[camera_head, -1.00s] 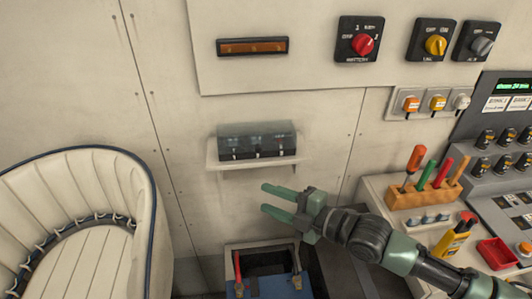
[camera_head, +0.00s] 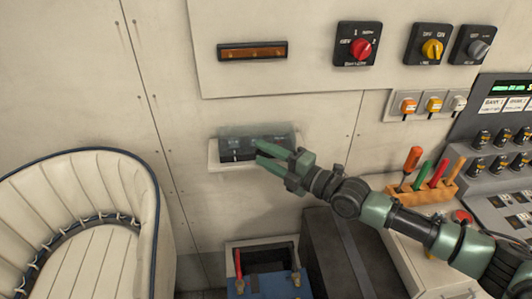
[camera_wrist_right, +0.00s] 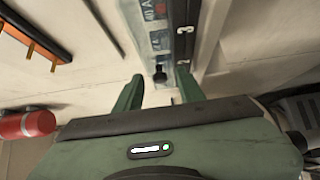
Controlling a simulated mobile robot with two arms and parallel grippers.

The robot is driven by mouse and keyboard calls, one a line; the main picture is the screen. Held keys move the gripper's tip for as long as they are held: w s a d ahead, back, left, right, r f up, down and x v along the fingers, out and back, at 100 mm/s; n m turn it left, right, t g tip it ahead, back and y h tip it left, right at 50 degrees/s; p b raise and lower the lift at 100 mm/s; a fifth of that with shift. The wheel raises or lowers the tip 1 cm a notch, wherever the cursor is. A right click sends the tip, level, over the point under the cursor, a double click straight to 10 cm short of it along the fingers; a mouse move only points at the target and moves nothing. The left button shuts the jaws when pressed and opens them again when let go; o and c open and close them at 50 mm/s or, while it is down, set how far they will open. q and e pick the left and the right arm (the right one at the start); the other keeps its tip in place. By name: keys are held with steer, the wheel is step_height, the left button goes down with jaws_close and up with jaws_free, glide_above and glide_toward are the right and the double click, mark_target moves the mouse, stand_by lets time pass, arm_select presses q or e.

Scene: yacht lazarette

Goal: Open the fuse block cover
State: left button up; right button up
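The fuse block (camera_head: 233,156) is a dark box under a clear smoky cover (camera_head: 240,132), on a small white wall shelf (camera_head: 214,163). The cover looks closed. My right gripper (camera_head: 259,152) is in front of the block and hides part of its front. In the right wrist view, my right gripper (camera_wrist_right: 159,75) has its two fingers apart. The clear cover (camera_wrist_right: 156,14) and black fuse block (camera_wrist_right: 183,28) lie beyond the fingers, with a small dark tab at the gap. I cannot tell whether the fingers touch it. My left gripper is not in view.
A cream padded seat (camera_head: 85,225) stands at the left. At the right are a wooden screwdriver rack (camera_head: 425,193) and a control panel (camera_head: 500,150). Rotary switches (camera_head: 357,44) are on the wall above.

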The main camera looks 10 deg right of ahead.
jaws_close()
stand_by(1.4)
